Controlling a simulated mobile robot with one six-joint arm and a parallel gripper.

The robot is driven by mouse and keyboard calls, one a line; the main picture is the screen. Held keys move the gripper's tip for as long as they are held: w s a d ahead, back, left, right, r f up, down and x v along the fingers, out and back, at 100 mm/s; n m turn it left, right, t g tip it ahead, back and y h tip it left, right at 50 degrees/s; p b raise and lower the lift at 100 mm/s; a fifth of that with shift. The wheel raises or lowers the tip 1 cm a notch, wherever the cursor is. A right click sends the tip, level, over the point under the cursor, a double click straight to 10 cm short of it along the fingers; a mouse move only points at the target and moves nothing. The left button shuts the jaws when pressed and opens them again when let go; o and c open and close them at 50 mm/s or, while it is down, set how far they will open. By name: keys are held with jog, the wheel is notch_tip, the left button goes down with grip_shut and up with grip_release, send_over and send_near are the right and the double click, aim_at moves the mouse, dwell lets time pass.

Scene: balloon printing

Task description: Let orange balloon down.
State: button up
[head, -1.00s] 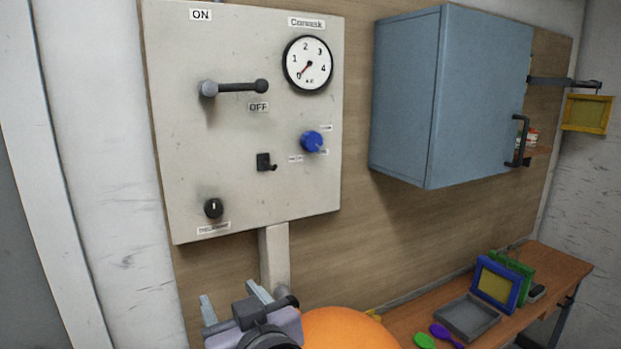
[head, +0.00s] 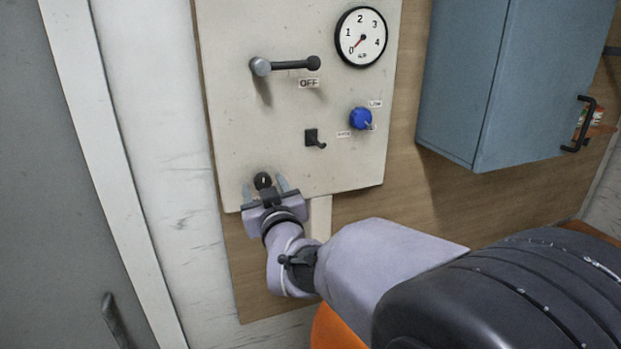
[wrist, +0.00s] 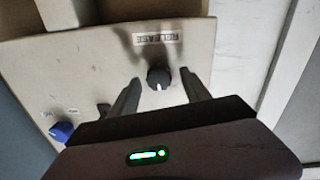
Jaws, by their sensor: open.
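The orange balloon (head: 332,328) shows at the bottom of the head view, mostly hidden behind my arm. The black round release knob (head: 263,181) sits low on the grey control panel (head: 230,130). My gripper (head: 265,187) is open at the panel's lower edge, with its fingers on either side of the knob in the picture. In the wrist view the knob (wrist: 158,77) appears between the open fingertips (wrist: 160,84), beside a label reading RELEASE. I cannot tell whether the fingers touch it.
The panel also carries a lever (head: 288,65) by the OFF label, a gauge (head: 361,37) with its needle near 0, a blue knob (head: 361,119) and a small black switch (head: 315,138). A blue cabinet (head: 500,80) hangs to the right. A grey door (head: 60,180) is at the left.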

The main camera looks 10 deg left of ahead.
jog(key=shift+w+a, duration=0.1)
jog(key=shift+w, duration=0.05)
grip_shut()
